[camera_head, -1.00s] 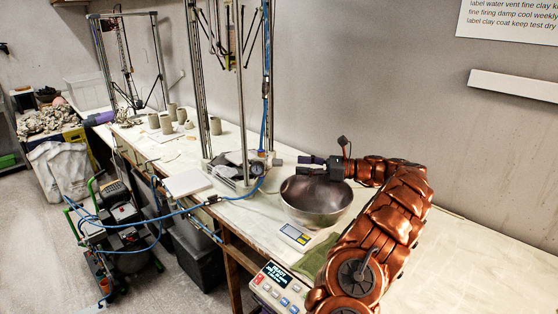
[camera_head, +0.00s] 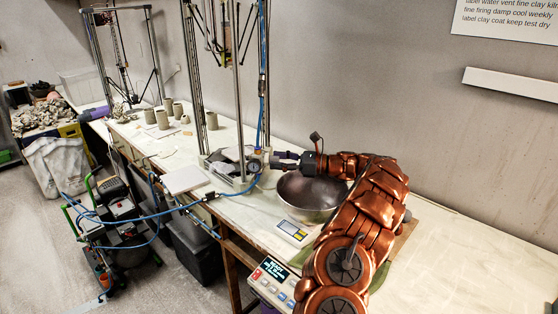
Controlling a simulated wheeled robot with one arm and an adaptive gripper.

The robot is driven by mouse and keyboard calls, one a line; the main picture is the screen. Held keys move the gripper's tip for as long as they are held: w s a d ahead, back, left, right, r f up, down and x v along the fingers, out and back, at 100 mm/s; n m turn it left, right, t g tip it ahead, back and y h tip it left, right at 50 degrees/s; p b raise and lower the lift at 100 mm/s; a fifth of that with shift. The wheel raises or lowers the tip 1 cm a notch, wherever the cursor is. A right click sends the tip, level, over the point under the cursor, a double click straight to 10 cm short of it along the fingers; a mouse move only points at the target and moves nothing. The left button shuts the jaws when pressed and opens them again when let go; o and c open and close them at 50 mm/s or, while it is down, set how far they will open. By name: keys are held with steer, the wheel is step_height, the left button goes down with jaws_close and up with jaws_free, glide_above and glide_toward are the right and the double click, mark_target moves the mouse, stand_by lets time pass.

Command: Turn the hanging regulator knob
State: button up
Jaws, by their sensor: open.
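The regulator, with a round gauge (camera_head: 254,166), hangs at the right foot of the nearer delta printer frame, joined to a blue hose. Its knob is too small to tell apart here. My gripper (camera_head: 277,160) is open and points left at the gauge, just to its right and above the left rim of the metal bowl. The fingers look empty. Whether they touch the regulator I cannot tell.
The metal bowl (camera_head: 312,194) stands under my wrist. A small scale (camera_head: 294,232) lies in front of it, and a control box (camera_head: 270,282) sits at the bench edge. Printer rods rise left of my gripper. Blue hose (camera_head: 205,200) runs to the compressor (camera_head: 125,218). The bench at right is clear.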

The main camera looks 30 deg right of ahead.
jaws_close()
stand_by(0.3)
